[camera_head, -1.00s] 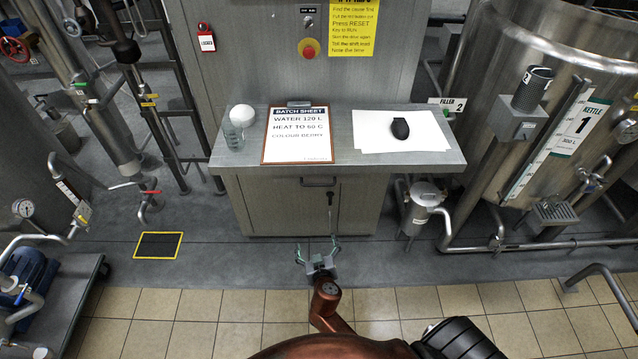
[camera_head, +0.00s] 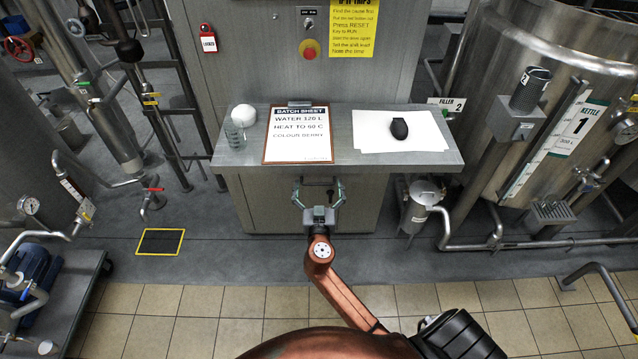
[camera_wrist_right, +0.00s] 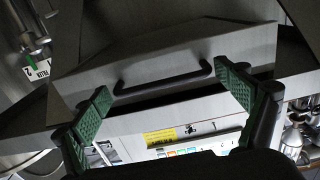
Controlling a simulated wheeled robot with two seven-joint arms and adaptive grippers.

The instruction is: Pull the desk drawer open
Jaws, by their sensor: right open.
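The desk (camera_head: 230,168) stands in the middle of the head view, with a grey metal front under its top. The drawer front shows in the right wrist view (camera_wrist_right: 200,50), with a dark bar handle (camera_wrist_right: 165,82) across it. My right gripper (camera_head: 319,184) is open in front of the drawer, just under the desk top's front edge. In the right wrist view its green-padded fingers (camera_wrist_right: 168,92) stand apart, one toward each end of the handle, and are not closed on it. In the head view the gripper partly hides the handle. The drawer looks shut. My left gripper is not in view.
A small steel vessel (camera_head: 416,212) stands right of the desk. The floor in front is clear.

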